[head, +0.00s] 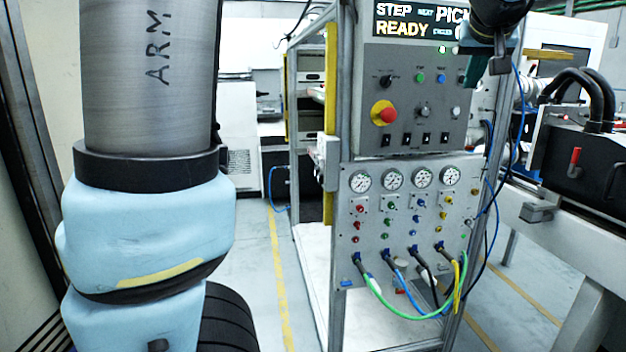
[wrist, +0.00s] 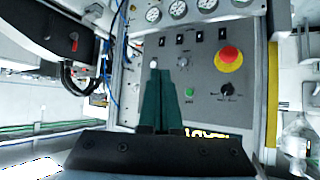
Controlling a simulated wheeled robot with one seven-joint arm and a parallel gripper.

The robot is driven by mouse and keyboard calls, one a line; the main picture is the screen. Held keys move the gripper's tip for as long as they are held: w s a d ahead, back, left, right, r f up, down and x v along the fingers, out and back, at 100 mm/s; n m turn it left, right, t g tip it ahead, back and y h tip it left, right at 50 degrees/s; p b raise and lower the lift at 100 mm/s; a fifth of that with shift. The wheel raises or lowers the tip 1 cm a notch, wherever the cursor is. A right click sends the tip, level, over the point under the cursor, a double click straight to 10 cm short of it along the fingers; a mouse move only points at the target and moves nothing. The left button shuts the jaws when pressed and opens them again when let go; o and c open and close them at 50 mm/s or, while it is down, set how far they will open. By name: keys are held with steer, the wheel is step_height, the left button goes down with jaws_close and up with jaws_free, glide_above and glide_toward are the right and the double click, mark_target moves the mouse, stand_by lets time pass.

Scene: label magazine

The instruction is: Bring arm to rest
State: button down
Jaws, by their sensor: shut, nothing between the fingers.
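My gripper (head: 477,70) is at the upper right of the head view, in front of the right side of the control panel (head: 413,105). In the wrist view its two dark green fingers (wrist: 159,76) lie side by side, shut and empty. The wrist view shows the panel upside down behind the fingers. The fingers hold nothing, and I cannot tell how far they are from the panel face. My arm link (head: 150,70), marked ARM, and its light blue cover fill the left of the head view.
The panel has a red emergency knob (head: 383,113), a lit display (head: 420,20) and gauges (head: 392,179). Coloured hoses (head: 405,290) loop below. A black machine with thick hoses (head: 580,150) stands right. A yellow post (head: 331,120) edges the frame. Open floor (head: 250,285) lies left of it.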

steer(key=w+a+f+g+y, duration=0.3)
steer(key=a+f+g, duration=0.2)
steer(key=a+f, duration=1.5)
steer(key=s+a+f+n+g, duration=0.1)
steer(key=s+a+f, duration=0.4)
steer(key=a, duration=0.3)
steer(key=s+a+f+n+g, duration=0.1)
steer(key=s+a+f+g, duration=0.1)
steer(key=s+a+f, duration=0.4)
steer(key=shift+s+a+f+n+g, duration=0.25)
steer(key=shift+a+f+n+g, duration=0.05)
steer(key=shift+a+f, duration=0.6)
